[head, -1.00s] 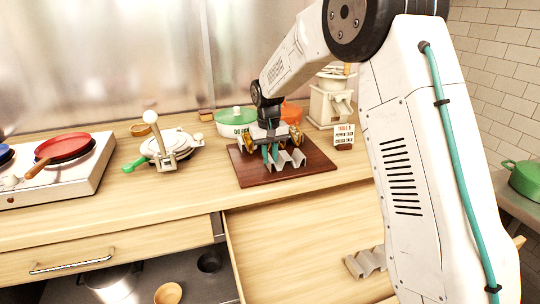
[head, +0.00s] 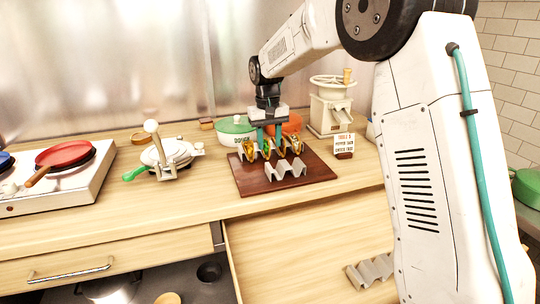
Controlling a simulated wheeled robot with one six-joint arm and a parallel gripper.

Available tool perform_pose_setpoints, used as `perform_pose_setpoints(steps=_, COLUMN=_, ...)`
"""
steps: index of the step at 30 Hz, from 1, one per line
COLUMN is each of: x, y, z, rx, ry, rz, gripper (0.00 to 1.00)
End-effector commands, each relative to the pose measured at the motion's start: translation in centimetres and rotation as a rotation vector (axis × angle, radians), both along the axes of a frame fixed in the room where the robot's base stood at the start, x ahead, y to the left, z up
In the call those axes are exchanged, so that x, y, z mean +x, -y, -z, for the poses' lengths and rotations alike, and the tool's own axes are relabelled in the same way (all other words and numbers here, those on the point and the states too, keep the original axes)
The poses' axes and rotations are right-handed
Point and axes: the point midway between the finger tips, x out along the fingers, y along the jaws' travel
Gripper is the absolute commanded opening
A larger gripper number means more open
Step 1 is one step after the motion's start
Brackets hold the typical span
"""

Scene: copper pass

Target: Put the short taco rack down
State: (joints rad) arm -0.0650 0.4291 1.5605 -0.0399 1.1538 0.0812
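A short, wavy grey metal taco rack (head: 286,170) stands empty near the front of a dark red-brown board (head: 318,172) on the counter. Just behind it, several filled tacos (head: 296,143) stand in a row; the grey rack under them is partly hidden. The fingertips are at the height of the tacos, behind the empty rack. Whether they touch a taco or rack is too small to tell.
A green pot (head: 236,128), an orange pot (head: 292,124), a cream grinder (head: 330,108) and a small sign (head: 344,145) stand behind and beside the board. A tortilla press (head: 166,155) and a stove (head: 60,170) are left. Another wavy rack (head: 370,272) lies lower right.

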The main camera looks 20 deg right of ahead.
Motion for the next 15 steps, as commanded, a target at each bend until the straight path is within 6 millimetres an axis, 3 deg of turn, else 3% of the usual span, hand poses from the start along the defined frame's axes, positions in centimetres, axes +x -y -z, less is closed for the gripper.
perform_pose_setpoints(steps=6, x=0.0, y=-0.1, z=-2.8, rx=0.000, ry=0.000, rz=0.000, gripper=0.40)
perform_pose_setpoints(steps=15, x=-0.8, y=0.0, z=-3.9, rx=0.001, ry=0.004, rz=0.000, gripper=0.40)
